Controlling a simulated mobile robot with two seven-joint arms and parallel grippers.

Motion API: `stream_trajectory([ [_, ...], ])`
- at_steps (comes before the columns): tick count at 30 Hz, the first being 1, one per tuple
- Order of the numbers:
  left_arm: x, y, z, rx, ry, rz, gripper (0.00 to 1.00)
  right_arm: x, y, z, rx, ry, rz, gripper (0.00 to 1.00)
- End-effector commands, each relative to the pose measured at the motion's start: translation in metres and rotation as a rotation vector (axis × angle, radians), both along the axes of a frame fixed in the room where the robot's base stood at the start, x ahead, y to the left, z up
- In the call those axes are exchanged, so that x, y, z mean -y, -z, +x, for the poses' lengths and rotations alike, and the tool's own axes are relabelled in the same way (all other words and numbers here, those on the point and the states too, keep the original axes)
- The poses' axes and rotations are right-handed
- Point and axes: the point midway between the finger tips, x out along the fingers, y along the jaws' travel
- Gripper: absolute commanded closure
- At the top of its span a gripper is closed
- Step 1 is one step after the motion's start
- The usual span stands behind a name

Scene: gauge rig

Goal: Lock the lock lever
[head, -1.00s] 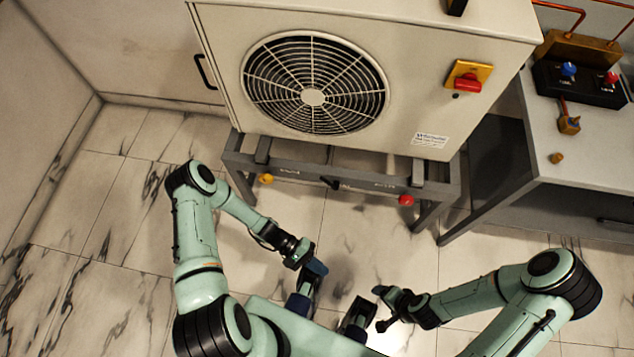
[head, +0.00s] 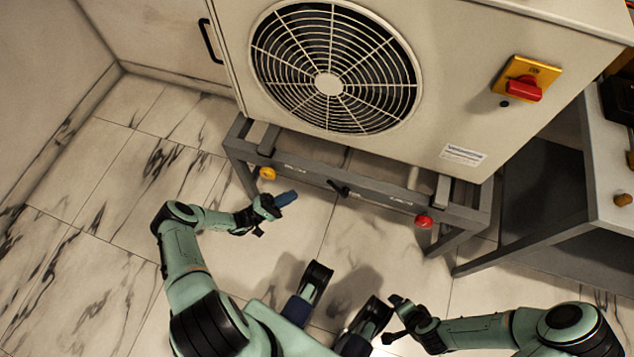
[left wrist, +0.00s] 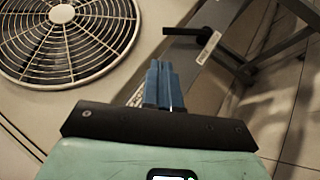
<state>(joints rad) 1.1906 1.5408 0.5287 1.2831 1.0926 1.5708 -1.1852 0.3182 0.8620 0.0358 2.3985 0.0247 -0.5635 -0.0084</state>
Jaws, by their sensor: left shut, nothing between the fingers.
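The lock lever (head: 338,188) is a small black handle on the front rail of the grey stand, between a yellow knob and a red knob. In the left wrist view the black lever (left wrist: 190,32) sticks out from the rail beside a white label, beyond the fingertips. My left gripper (head: 287,198) is shut and empty, its blue fingers in front of the rail, to the left of the lever and apart from it. The blue fingers (left wrist: 165,85) also show in the left wrist view. My right gripper (head: 396,318) is low in the head view, far from the lever; its jaw state is unclear.
The yellow knob (head: 267,173) and red knob (head: 423,221) sit on the same rail. Above is the fan unit (head: 470,100) with a red switch (head: 524,90). A grey side table (head: 608,190) stands right. The marble floor before the stand is clear.

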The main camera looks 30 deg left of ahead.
Motion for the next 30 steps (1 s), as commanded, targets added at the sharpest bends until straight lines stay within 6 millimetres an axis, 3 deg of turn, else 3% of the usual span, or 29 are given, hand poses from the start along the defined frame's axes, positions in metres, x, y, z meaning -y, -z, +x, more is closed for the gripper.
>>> stream_trajectory([
  [5, 0.006, -0.004, 0.006, 0.0, 0.005, 0.0, 1.0, -0.001, -0.001, -0.001, -0.004, -0.001, 0.002, 0.18],
  [21, 0.055, -0.037, 0.066, -0.002, 0.006, -0.001, 1.0, -0.004, -0.005, -0.008, -0.02, -0.008, 0.01, 0.18],
  [30, 0.059, -0.039, 0.071, -0.003, 0.004, 0.001, 1.0, -0.004, -0.005, -0.008, -0.02, -0.008, 0.01, 0.18],
])
